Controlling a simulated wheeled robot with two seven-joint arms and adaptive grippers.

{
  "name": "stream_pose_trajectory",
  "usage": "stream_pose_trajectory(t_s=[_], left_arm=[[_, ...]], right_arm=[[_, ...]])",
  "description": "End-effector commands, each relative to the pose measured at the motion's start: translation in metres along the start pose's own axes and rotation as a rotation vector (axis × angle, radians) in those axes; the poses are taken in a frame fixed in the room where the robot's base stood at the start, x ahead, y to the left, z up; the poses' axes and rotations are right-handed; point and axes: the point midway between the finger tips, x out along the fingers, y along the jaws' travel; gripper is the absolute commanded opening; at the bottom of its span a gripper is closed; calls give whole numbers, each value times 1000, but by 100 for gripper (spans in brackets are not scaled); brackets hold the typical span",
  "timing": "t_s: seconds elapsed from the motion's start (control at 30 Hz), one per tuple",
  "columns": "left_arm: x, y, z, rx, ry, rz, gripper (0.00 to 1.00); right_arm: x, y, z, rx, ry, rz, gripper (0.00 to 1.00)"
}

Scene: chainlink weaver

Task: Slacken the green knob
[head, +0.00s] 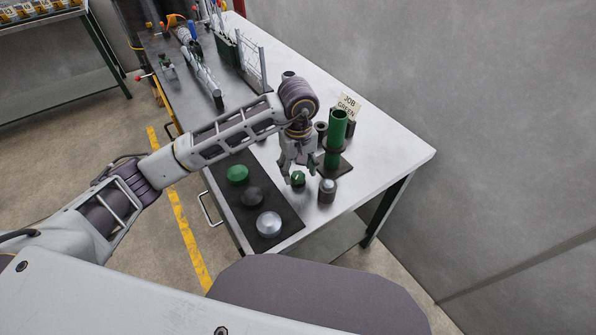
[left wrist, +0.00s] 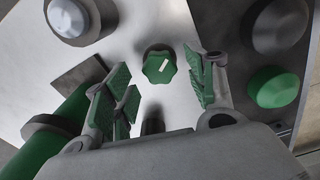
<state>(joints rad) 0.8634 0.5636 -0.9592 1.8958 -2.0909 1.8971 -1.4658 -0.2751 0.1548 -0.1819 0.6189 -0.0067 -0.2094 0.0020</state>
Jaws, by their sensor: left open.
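The green knob (head: 298,178) is a small lobed knob near the front of the workbench. In the left wrist view the green knob (left wrist: 160,66) shows from above, with a white mark on its top. My left gripper (head: 297,172) points down over it. In the left wrist view the open fingers of my left gripper (left wrist: 160,95) stand on either side of the knob's line, with a gap to the knob. They do not appear to touch it. My right gripper is not in view.
A dark mat (head: 284,215) holds green, black and silver domes. A green cylinder (head: 337,128) stands close behind the knob, and a silver-topped post (head: 327,190) stands right of it. A "JOB GREEN" card (head: 348,105) stands behind. The bench's right corner is clear.

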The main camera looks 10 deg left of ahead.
Motion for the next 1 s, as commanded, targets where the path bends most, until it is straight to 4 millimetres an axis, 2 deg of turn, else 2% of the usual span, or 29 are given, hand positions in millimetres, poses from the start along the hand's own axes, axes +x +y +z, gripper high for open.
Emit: stream_pose_trajectory(t_s=[0.2, 0.57, 0.93, 1.0], left_arm=[[14, 0, 0, 1, -1, 1, 56], [16, 0, 0, 1, 1, 1, 56], [16, 0, 0, 1, 1, 1, 10], [16, 0, 0, 1, 1, 1, 10]], right_arm=[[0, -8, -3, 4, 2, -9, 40], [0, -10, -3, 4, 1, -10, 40], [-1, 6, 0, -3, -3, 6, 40], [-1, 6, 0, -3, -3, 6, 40]])
